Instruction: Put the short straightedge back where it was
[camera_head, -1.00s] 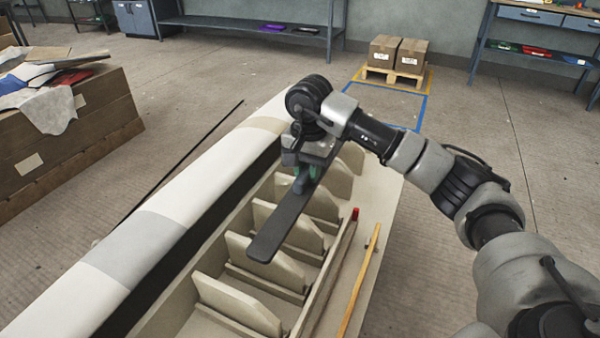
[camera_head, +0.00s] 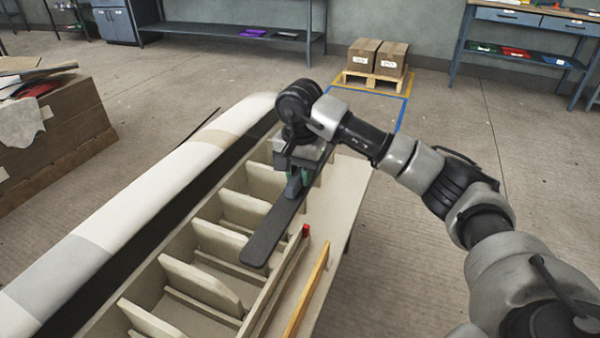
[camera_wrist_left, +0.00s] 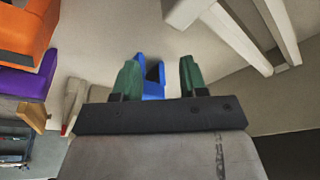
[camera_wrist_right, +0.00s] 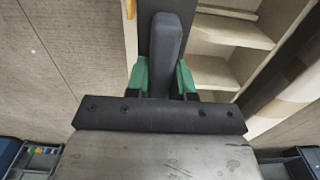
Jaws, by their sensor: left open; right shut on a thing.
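The short straightedge (camera_head: 272,233) is a dark grey flat bar with a rounded end and a raised grip along it. My right gripper (camera_head: 296,181) is shut on that grip and holds the bar over the right side of the ribbed mould (camera_head: 228,238). In the right wrist view the green fingertips (camera_wrist_right: 162,80) are on either side of the grip (camera_wrist_right: 167,45). My left gripper (camera_wrist_left: 159,78) shows only in the left wrist view. Its green fingers are apart with nothing held; a blue thing (camera_wrist_left: 150,72) shows beyond them.
A bar with a red end (camera_head: 305,231) and a yellow wooden strip (camera_head: 306,292) lie along the mould's right edge. A long pale padded form (camera_head: 140,188) runs along its left. Boxes on a pallet (camera_head: 377,58) stand behind. Floor at right is clear.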

